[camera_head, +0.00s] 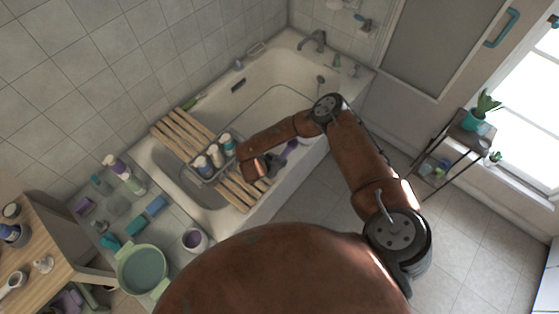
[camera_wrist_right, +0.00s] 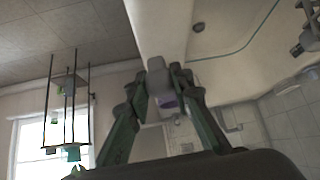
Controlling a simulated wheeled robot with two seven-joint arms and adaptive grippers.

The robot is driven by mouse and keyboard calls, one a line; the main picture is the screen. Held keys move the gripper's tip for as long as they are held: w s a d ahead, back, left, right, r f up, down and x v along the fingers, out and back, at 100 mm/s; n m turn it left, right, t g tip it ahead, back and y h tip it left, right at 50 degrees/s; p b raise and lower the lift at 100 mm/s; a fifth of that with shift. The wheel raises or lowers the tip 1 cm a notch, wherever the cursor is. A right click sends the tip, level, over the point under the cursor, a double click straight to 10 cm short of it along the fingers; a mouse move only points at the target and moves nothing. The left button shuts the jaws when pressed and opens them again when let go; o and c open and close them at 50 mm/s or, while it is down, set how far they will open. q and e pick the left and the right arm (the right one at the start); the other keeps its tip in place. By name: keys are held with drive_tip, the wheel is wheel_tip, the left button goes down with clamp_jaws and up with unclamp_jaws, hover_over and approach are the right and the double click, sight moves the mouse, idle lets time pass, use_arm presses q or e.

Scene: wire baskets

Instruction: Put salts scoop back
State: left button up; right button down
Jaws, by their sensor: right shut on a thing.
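My right gripper (camera_head: 272,161) is over the near rim of the bathtub, just right of the wooden slatted rack. It is shut on a small purple scoop (camera_head: 291,147), whose purple end sticks out to the right of the fingers. In the right wrist view the fingers (camera_wrist_right: 166,75) close around a greyish piece with a purple part (camera_wrist_right: 168,102) below it; most of its shape is hidden. A wire basket (camera_head: 205,176) on the rack holds several jars and bottles, left of the gripper. My left gripper is not in view.
The wooden rack (camera_head: 233,192) spans the bathtub (camera_head: 262,92). A shelf with a plant (camera_head: 482,112) stands at the right. The floor between is clear.

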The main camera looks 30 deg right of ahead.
drive_tip(key=shift+f, duration=0.45)
drive_tip(key=shift+f+b, duration=1.75)
drive_tip(key=shift+f, duration=0.65)
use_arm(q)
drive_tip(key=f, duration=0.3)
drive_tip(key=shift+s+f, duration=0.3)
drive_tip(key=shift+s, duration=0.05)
use_arm(e)
drive_tip(key=shift+f, duration=0.1)
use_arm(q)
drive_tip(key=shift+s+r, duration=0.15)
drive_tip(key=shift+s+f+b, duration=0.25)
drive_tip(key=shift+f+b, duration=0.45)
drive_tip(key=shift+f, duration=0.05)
use_arm(e)
drive_tip(key=shift+f, duration=1.25)
